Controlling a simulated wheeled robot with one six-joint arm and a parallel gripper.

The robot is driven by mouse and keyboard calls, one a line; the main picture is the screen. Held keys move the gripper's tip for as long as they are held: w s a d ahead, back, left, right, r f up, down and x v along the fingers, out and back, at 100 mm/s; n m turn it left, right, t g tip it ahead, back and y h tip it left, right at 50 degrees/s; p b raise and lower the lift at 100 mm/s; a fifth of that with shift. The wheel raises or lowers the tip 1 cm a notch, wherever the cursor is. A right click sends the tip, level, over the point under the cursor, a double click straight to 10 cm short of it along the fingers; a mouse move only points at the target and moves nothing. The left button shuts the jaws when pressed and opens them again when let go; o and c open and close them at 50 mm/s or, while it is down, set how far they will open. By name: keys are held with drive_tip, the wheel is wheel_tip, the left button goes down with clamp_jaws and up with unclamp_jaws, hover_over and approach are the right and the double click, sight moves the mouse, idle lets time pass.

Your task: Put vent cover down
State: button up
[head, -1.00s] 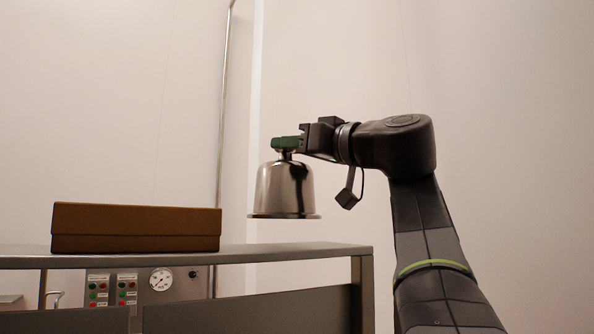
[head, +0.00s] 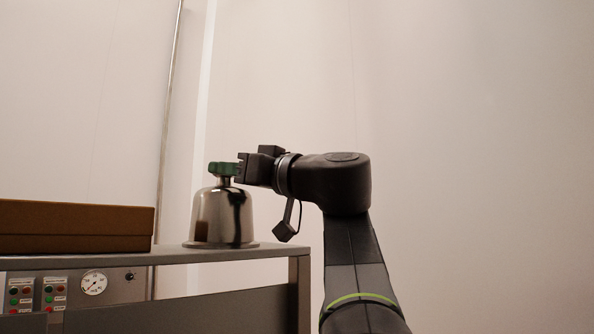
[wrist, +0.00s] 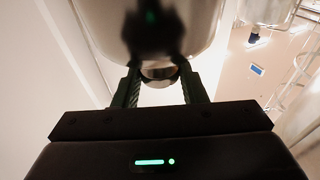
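The vent cover (head: 222,215) is a shiny metal dome with a flared rim and a neck on top. In the head view it is upright, its rim at the top of the grey metal shelf (head: 275,251), near the right end, and it appears to rest there. My gripper (head: 223,169) reaches in from the right, its green fingers at the cover's top neck. In the wrist view the fingers lie on both sides of the round metal knob (wrist: 160,72) and look closed on it. The fingers hide part of the neck in the head view.
A brown box (head: 75,227) sits on the shelf to the left of the cover, with a gap between them. A panel with buttons and a pressure gauge (head: 94,283) is below the shelf. The shelf's right end is close to the cover.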

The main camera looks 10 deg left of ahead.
drive_tip(key=o, duration=0.3)
drive_tip(key=shift+r, duration=0.15)
drive_tip(key=shift+d, duration=0.15)
drive_tip(key=b+v, duration=0.2)
drive_tip(key=v, duration=0.9)
drive_tip(key=shift+s+d, duration=0.15)
drive_tip(key=shift+d, duration=0.2)
